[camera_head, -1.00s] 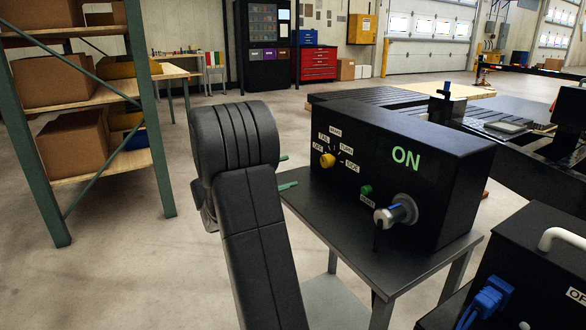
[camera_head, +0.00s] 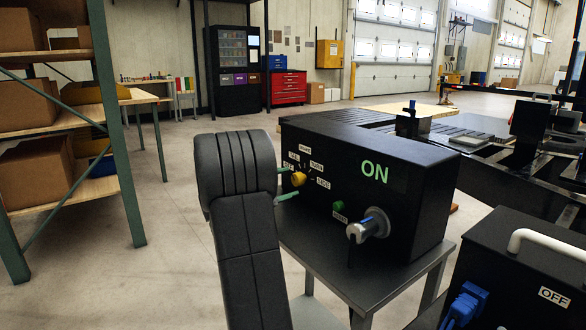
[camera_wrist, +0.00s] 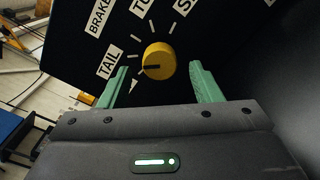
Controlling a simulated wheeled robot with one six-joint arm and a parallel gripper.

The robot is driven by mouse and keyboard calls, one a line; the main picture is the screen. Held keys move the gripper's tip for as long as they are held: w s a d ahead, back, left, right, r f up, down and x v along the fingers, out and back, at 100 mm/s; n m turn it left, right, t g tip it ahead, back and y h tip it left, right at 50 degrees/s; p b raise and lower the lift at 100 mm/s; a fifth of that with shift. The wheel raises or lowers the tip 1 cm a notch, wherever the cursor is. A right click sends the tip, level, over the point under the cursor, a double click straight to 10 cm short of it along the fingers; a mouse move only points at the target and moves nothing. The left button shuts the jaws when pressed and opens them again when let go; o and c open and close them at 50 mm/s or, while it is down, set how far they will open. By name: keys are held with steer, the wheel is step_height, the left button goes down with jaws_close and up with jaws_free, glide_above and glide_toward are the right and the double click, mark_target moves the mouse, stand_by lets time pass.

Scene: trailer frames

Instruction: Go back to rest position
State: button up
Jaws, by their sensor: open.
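The black control box (camera_head: 390,180) stands on a small dark table, with a lit green ON on its front. Its yellow dial (camera_head: 298,179) has white labels around it. In the wrist view the dial (camera_wrist: 159,61) has a dark mark pointing left; the TAIL label (camera_wrist: 110,62) is at its upper left. My gripper (camera_head: 286,184) is open, its green fingers pointing at the dial. In the wrist view my gripper's fingers (camera_wrist: 159,74) lie left and right of the dial, with gaps on both sides. I cannot tell how deep they reach. My arm hides part of the table.
A green button (camera_head: 339,206) and a grey-blue connector (camera_head: 370,226) stick out of the box front. A second black box (camera_head: 530,265) marked OFF with a white handle is at the right. A shelf (camera_head: 118,150) with cartons stands left. Floor between is clear.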

mark_target(295, 180)
steer(key=x, duration=0.4)
steer(key=shift+s+a, duration=0.1)
